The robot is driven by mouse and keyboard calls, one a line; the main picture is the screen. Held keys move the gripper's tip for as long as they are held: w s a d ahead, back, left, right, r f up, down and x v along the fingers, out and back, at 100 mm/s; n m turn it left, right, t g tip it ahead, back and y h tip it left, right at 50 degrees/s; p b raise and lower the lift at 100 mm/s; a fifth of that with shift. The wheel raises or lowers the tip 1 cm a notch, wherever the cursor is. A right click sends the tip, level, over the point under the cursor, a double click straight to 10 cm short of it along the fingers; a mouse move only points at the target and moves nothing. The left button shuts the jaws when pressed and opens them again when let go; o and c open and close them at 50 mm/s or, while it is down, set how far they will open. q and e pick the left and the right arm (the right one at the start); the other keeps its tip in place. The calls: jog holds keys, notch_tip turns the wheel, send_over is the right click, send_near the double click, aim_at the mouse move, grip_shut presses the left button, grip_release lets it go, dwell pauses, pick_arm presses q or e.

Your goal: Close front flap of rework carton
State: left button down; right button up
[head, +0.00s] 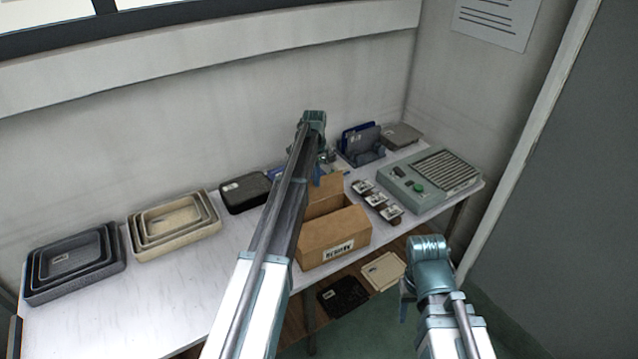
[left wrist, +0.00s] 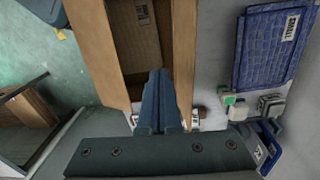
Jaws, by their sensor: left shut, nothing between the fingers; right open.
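The brown rework carton (head: 335,247) stands at the front edge of the table, open at the top, with a label on its front. A flap (head: 326,190) stands up at its far side. In the left wrist view the carton (left wrist: 96,50) shows from above, with its open inside between two long edges. I cannot clearly tell the front flap from the front wall. My left gripper (head: 318,178) is shut and empty at the carton's far side; its fingers (left wrist: 157,80) overlap the opening in the wrist view. My right gripper (head: 404,300) is open and empty, low in front of the table.
Nested dark trays (head: 75,262) and cream trays (head: 175,225) stand at the left. Small parts (head: 376,200) and a grey-green device (head: 430,182) lie right of the carton. A rack (head: 360,145) stands behind. Panels (head: 384,271) lie below the table. The table's left front is clear.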

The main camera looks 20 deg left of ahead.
pick_arm(q)
jog(key=m+t+h+b, duration=0.1)
jog(key=t+h+b, duration=0.1)
jog(key=t+b, duration=0.15)
send_near(332, 214)
jog(key=s+a, duration=0.1)
jog(key=a, duration=0.2)
jog(key=s+d+r+t+h, duration=0.1)
jog(key=s+r+t, duration=0.2)
jog(key=s+t, duration=0.2)
jog(key=shift+s+d+r+m+t+h+b, duration=0.25)
jog(key=shift+s+r+m+t+h+b, duration=0.15)
jog(key=shift+s, duration=0.55)
jog(key=b+x, duration=0.4)
jog(key=x, duration=0.1)
jog(key=b+x, duration=0.4)
jog(key=x, duration=0.2)
jog(key=shift+s+a+f, duration=0.15)
jog(key=shift+a+f, duration=0.05)
jog(key=shift+f, duration=0.15)
jog(key=shift+a+f+b, duration=0.2)
jog(key=shift+f+b, duration=0.3)
jog(key=shift+a+f+b, duration=0.2)
jog(key=shift+f+b, duration=0.25)
jog(key=shift+f, duration=0.05)
jog(key=shift+w+a+f+b, duration=0.1)
jog(key=shift+w+f+b, duration=0.1)
jog(key=shift+f+b, duration=0.15)
